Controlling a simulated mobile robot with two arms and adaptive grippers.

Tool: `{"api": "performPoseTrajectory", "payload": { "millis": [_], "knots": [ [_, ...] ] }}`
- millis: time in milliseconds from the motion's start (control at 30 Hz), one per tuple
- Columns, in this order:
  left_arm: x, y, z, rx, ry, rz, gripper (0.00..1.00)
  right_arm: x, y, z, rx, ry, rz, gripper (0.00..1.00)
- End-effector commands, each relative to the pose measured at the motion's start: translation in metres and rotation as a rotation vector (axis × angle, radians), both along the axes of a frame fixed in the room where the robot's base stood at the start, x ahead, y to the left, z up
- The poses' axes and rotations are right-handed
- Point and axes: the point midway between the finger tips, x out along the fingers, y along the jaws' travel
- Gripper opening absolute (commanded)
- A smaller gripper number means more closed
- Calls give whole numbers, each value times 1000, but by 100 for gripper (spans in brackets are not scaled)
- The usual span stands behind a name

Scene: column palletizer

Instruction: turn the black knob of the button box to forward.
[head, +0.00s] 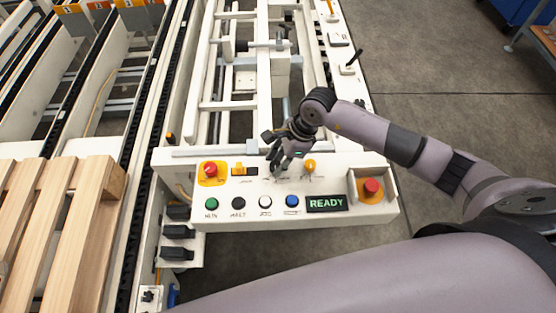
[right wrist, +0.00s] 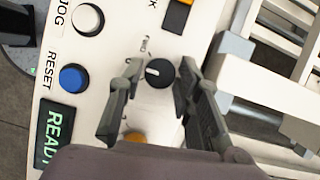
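The button box (head: 335,170) is a white panel across the lower middle of the head view. In the right wrist view its black knob (right wrist: 162,77) is round, with a white mark pointing to picture left. A small label, apparently FWD, is printed up and left of it. My right gripper (right wrist: 157,80) is open, with one finger on each side of the knob and a visible gap on the left; whether the right finger touches is unclear. In the head view the right gripper (head: 282,158) points down at the panel and hides the knob. My left gripper is not in view.
White conveyor framing (head: 207,105) stands behind. A wooden pallet (head: 60,215) lies at left.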

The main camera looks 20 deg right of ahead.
Motion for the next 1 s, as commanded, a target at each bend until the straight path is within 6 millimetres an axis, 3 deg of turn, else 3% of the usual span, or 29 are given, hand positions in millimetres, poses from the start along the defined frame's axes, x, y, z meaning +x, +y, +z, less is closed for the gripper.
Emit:
{"api": "performPoseTrajectory", "payload": {
  "millis": [433, 733, 1000],
  "knots": [
    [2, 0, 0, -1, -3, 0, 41, 0, 0, 0, 0, 0, 0, 0],
    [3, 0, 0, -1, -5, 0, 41, 0, 0, 0, 0, -1, -35, 0],
    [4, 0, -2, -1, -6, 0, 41, -2, 0, 0, -1, 0, -190, 0]
  ]
}}
